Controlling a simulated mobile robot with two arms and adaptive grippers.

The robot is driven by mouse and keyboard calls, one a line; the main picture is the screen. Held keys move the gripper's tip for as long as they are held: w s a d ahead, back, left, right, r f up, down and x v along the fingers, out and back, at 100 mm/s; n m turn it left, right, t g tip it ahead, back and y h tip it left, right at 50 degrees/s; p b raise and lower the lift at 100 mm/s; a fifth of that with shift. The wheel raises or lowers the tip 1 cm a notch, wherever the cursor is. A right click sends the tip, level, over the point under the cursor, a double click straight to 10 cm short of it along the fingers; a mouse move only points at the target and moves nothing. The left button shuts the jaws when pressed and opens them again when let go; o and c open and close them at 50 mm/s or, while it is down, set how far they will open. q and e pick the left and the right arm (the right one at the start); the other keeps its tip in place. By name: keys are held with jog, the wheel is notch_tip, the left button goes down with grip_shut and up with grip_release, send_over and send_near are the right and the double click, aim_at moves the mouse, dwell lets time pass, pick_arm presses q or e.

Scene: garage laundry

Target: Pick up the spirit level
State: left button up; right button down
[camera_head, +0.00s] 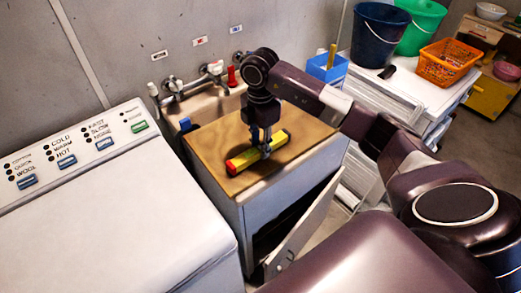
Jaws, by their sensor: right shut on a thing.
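The fingers hide a small part of the bar. My left gripper is not in view.
A washing machine (130,215) stands at the left. Taps (174,84) rise behind the board. The cabinet door (305,228) hangs open below. At the right, a white surface holds a dark bucket (377,35), a green bucket (420,22), an orange basket (447,62) and a blue box (326,68).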

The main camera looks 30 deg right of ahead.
notch_tip(320, 180, up, 8)
jog(key=shift+w+f+b, duration=0.1)
jog(key=shift+b, duration=0.7)
notch_tip(320, 180, up, 11)
jog(key=p, duration=0.1)
jog(key=shift+p, duration=0.35)
jog(key=shift+f, duration=0.1)
